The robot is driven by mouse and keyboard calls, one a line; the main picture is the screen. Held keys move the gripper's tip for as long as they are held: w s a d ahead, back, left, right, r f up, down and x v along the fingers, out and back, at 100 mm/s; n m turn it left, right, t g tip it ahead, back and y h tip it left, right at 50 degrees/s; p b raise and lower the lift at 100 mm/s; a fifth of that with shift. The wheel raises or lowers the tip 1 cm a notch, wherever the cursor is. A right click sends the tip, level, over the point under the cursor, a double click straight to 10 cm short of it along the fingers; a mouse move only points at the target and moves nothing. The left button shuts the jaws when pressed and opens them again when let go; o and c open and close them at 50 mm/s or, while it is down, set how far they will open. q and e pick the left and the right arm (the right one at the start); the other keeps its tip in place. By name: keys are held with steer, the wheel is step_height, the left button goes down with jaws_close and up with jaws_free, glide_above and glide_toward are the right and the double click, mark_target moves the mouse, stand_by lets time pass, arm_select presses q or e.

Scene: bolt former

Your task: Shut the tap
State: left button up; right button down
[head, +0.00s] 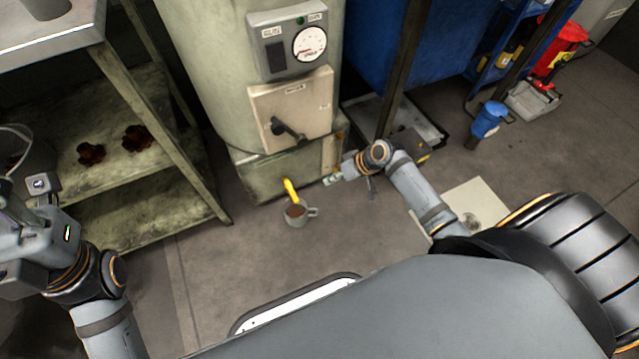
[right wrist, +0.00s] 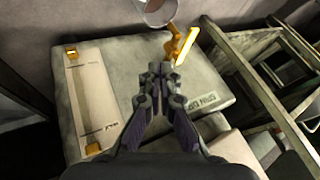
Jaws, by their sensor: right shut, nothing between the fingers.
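The yellow tap (head: 290,190) sticks out low on the front of the pale green machine (head: 262,180). A grey mug (head: 298,214) with brown liquid in it is right under the tap's end. In the right wrist view the tap (right wrist: 185,46) is just beyond the fingertips, and part of the mug (right wrist: 156,10) shows at the top edge. My right gripper (head: 332,179) is shut and empty, to the right of the tap and apart from it in the head view. The gripper also shows in the right wrist view (right wrist: 165,78). My left gripper (head: 38,190) is at the far left; its fingers are unclear.
A metal shelf (head: 150,205) with dark red parts stands left of the machine. A panel with a black handle (head: 288,130) and a gauge (head: 309,43) are above the tap. A blue container (head: 488,120) stands at the right. The floor before the mug is clear.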

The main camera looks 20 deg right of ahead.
mark_target(292, 193)
steer(key=w+a+f+b, duration=0.2)
steer(key=a+f+b, duration=0.4)
steer(key=a, duration=0.2)
steer(key=shift+w+f, duration=0.4)
